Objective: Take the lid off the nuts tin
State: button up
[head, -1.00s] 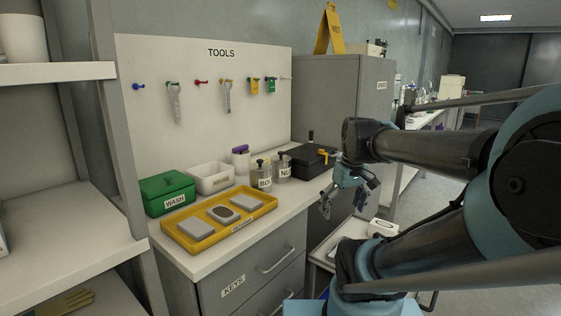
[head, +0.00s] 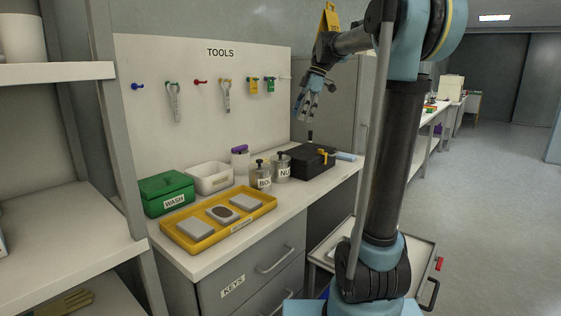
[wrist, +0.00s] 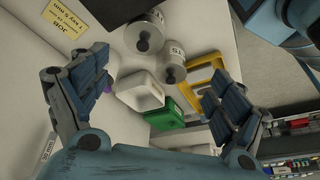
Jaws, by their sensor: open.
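The nuts tin (head: 282,169) is a small grey metal tin with a dark-knobbed lid, upright on the bench; its label is partly hidden by the tin in front. In the wrist view, the nuts tin (wrist: 146,32) shows from above, lid on, near the top. The similar bolts tin (head: 263,176) stands just left and in front of it; it also shows in the wrist view (wrist: 173,69). My gripper (head: 306,113) is open and empty, pointing down, high above the bench near the black box. In the wrist view, its fingers (wrist: 157,82) are spread wide.
A black box (head: 312,160) stands right of the tins. A purple-lidded jar (head: 240,161), white bin (head: 209,178), green box (head: 166,193) and yellow tray (head: 261,207) are to the left. The tool board (head: 205,130) rises behind. Air above the tins is clear.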

jog(key=w+a+r+n, duration=0.1)
jog(key=w+a+n, duration=0.1)
jog(key=w, duration=0.1)
send_near(280, 152)
jog(key=shift+y, duration=0.3)
jog(key=x, duration=0.5)
jog(key=shift+w+d+f, duration=0.1)
jog(key=shift+w+d, duration=0.15)
jog(key=shift+w, duration=0.1)
jog(key=shift+x, duration=2.6)
jog(key=shift+w, duration=0.1)
jog(key=c, duration=0.9)
